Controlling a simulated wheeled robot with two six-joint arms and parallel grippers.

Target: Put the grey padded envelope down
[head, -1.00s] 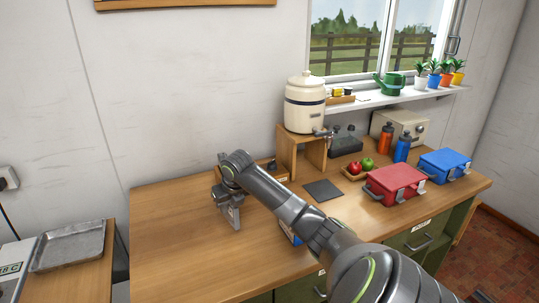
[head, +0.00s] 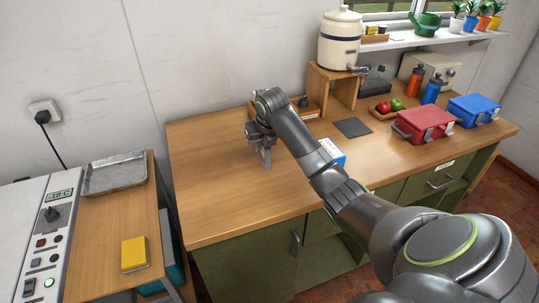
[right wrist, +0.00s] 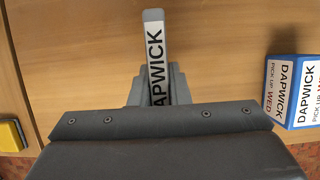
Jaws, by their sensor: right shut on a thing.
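My right gripper (head: 264,150) is over the left part of the wooden counter (head: 215,170). In the right wrist view its fingers (right wrist: 155,95) are shut on a slim grey thing with a white face lettered DAPWICK, which I take as the grey padded envelope (right wrist: 155,45). It is seen nearly edge-on, and its lower part is hidden by the gripper body. In the head view the gripper and arm mostly hide it. I cannot tell whether it touches the counter. My left gripper is not in view.
A blue and white DAPWICK box (right wrist: 292,95) stands right of the gripper, partly behind my arm in the head view (head: 332,150). A dark square mat (head: 352,127), red case (head: 425,123) and blue case (head: 474,108) lie farther right. The counter's left part is clear.

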